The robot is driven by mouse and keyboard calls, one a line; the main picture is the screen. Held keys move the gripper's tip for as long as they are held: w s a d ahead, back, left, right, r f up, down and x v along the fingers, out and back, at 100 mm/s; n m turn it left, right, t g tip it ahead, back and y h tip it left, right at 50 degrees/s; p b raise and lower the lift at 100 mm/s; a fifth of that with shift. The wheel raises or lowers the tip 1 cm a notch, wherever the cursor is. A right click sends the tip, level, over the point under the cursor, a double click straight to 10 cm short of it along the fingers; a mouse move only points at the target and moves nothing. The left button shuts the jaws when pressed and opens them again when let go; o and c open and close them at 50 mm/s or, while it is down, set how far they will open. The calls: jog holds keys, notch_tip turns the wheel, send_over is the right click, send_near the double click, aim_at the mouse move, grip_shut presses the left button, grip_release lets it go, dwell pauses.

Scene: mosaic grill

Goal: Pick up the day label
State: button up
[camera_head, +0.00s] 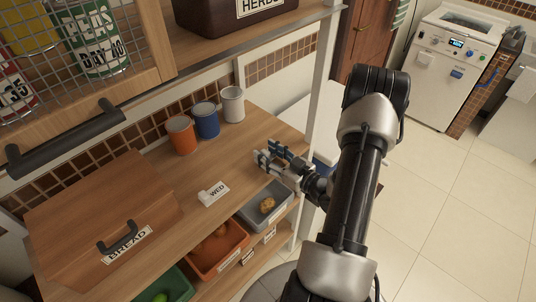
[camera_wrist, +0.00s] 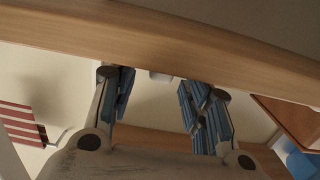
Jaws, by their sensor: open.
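The day label (camera_head: 213,194) is a small white block marked "WED". It stands on the wooden worktop, right of the bread box. My gripper (camera_head: 266,160) is open and empty over the right part of the worktop. It is apart from the label, to its right and a little farther back. In the wrist view both blue-padded fingers of my gripper (camera_wrist: 157,84) are spread below a wooden edge. A small pale piece shows between them there; I cannot tell what it is.
A wooden bread box (camera_head: 100,225) stands left of the label. Orange (camera_head: 181,134), blue (camera_head: 206,120) and white (camera_head: 232,104) cans stand along the back wall. Pull-out bins, including a grey one (camera_head: 250,222) and an orange one (camera_head: 240,237), sit below the worktop's front edge. A pale post (camera_head: 324,85) rises near my arm.

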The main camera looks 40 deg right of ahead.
jog(key=shift+c, duration=0.5)
jog(key=c, duration=0.9)
jog(key=shift+r, duration=0.1)
